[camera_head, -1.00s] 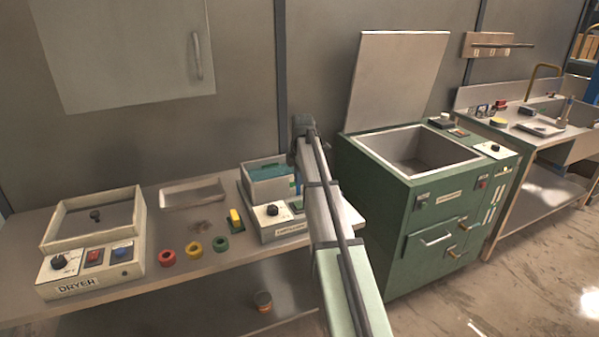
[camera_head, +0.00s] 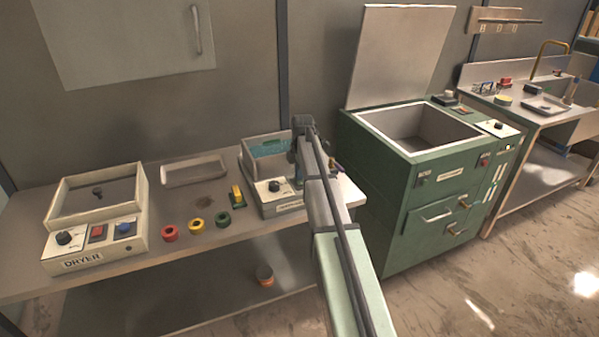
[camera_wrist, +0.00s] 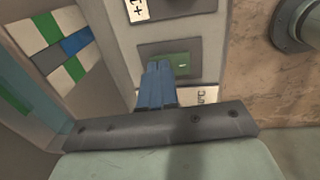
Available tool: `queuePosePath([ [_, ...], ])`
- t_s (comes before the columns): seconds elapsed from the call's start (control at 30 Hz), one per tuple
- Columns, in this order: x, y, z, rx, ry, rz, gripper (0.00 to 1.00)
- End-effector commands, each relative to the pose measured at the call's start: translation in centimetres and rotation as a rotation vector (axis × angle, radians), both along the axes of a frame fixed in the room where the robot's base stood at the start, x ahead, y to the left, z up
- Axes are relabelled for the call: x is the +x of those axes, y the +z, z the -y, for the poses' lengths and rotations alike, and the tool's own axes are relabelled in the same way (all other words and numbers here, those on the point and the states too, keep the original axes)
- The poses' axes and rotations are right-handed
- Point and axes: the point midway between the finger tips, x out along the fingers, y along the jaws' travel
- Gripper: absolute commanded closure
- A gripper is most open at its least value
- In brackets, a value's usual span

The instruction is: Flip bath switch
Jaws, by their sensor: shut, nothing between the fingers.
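The bath (camera_head: 282,209) is a pale box with teal liquid in its basin and a black knob (camera_head: 274,186) on its front panel. In the wrist view, its green switch (camera_wrist: 184,61) sits in a grey plate (camera_wrist: 196,48). The blue fingers of my gripper (camera_wrist: 159,66) are closed together and empty. Their tips overlap the left part of the switch; whether they touch it I cannot tell. In the head view my arm covers the right part of the bath panel and hides the fingers.
A dryer (camera_head: 80,265) stands at the left of the bench, with a shallow tray (camera_head: 194,171) behind. Red, yellow and green rings (camera_head: 196,227) and a small yellow-topped block (camera_head: 237,197) lie left of the bath. A green cabinet (camera_head: 410,220) with an open lid stands right.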

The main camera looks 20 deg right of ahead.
Motion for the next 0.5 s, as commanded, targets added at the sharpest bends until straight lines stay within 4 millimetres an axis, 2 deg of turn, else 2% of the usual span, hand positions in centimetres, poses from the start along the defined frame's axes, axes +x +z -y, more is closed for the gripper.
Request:
queuePosePath([
  [0.5,0.01,-0.43,-0.01,0.0,0.0,-0.001,1.0],
])
